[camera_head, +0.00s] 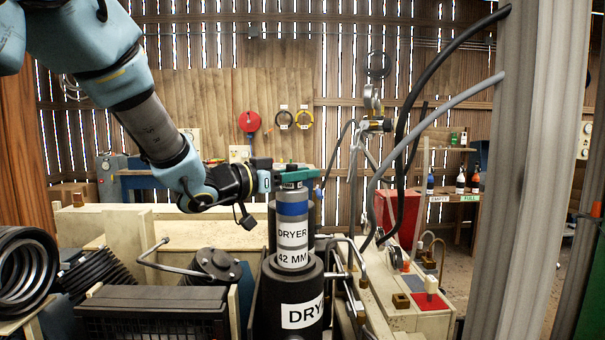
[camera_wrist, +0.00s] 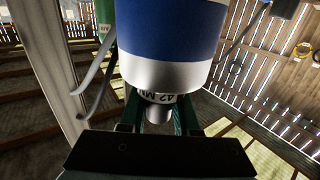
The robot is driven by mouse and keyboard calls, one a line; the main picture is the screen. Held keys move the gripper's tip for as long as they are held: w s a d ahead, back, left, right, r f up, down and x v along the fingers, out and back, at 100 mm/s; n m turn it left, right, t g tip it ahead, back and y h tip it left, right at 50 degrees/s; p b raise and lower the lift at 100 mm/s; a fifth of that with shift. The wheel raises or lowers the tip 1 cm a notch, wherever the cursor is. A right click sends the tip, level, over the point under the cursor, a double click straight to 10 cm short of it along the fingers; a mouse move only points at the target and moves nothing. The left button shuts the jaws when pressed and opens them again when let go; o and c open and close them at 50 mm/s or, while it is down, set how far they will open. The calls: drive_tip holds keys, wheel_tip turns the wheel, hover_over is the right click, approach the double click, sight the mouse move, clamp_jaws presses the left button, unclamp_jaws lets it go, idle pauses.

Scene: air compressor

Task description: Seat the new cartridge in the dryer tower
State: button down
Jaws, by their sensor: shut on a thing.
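The cartridge (camera_head: 292,232) is a silver cylinder with a blue band and a label reading DRYER 42 MM. It stands roughly upright over the black dryer tower (camera_head: 265,318), whose white label is partly cut off. Its lower end meets the tower's top opening; I cannot tell how deep it sits. My gripper (camera_head: 292,175) is shut on the cartridge's top end, with green fingers, reaching in from the left. In the wrist view the cartridge (camera_wrist: 170,40) fills the top middle, and the green fingers flank its narrow neck. The tower's opening is hidden there.
Bent metal pipes (camera_head: 340,250) run close to the tower's right. A dark cylinder stands behind the cartridge. A black finned block (camera_head: 150,310) and a black ring stack (camera_head: 25,270) lie left. Grey posts (camera_head: 535,170) and hoses (camera_head: 440,103) stand right. Space above the cartridge looks clear.

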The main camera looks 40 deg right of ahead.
sight(302, 242)
drive_tip(key=shift+f+b, duration=5.9)
drive_tip(key=shift+f, duration=1.9)
drive_tip(key=c, duration=0.8)
unclamp_jaws()
drive_tip(key=shift+r, duration=0.1)
drive_tip(key=shift+o, duration=1.2)
drive_tip(key=shift+a, duration=0.1)
